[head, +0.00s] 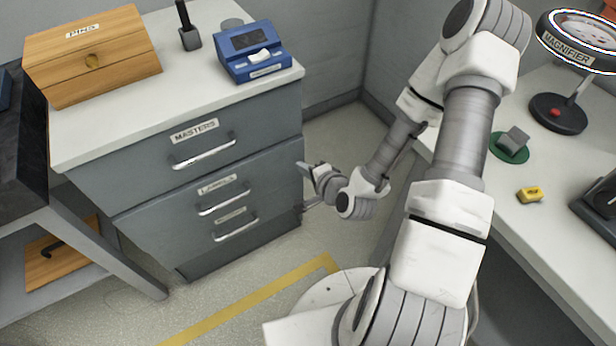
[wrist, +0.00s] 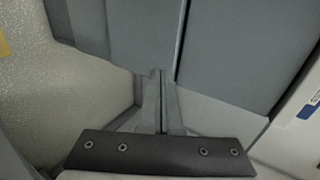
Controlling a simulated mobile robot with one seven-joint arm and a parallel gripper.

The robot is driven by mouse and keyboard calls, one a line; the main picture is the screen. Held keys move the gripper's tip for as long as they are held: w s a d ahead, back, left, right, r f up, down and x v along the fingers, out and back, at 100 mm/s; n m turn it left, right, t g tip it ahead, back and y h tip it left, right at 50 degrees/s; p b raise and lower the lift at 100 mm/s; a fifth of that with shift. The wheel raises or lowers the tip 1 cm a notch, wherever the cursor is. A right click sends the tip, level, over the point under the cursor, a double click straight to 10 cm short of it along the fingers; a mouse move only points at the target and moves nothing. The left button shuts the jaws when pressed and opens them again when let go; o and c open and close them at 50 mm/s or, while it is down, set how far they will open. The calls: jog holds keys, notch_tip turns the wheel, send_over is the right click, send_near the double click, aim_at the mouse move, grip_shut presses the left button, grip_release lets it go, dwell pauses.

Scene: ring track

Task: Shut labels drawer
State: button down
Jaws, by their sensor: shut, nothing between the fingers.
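The labels drawer (head: 165,213) is the grey drawer below the masters drawer (head: 130,173) in the cabinet. Its label (head: 216,185) and bar handle (head: 222,204) face the room. Its front looks nearly in line with the others; I cannot tell whether a small gap is left. My gripper (head: 303,167) is shut and empty, at the right edge of the labels drawer front. In the wrist view the closed fingers (wrist: 161,75) point at grey cabinet panels (wrist: 140,35) with a dark seam beside them. Contact cannot be made out.
A third drawer handle (head: 237,228) is below. A wooden pins box (head: 95,60) and a blue device (head: 250,55) stand on the cabinet top. A workbench (head: 560,210) with a magnifier (head: 575,40) is at right. The floor before the cabinet is clear, with yellow tape (head: 260,300).

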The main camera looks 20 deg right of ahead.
jog(key=b, duration=0.2)
send_near(281, 146)
jog(key=w+f, duration=0.2)
jog(key=w+a+f, duration=0.1)
jog(key=w+f, duration=0.1)
jog(key=shift+f, duration=0.15)
jog(key=shift+w+a, duration=0.15)
jog(key=shift+w, duration=0.3)
jog(key=shift+w+a, duration=0.25)
jog(key=shift+w, duration=0.7)
jog(key=shift+s, duration=0.1)
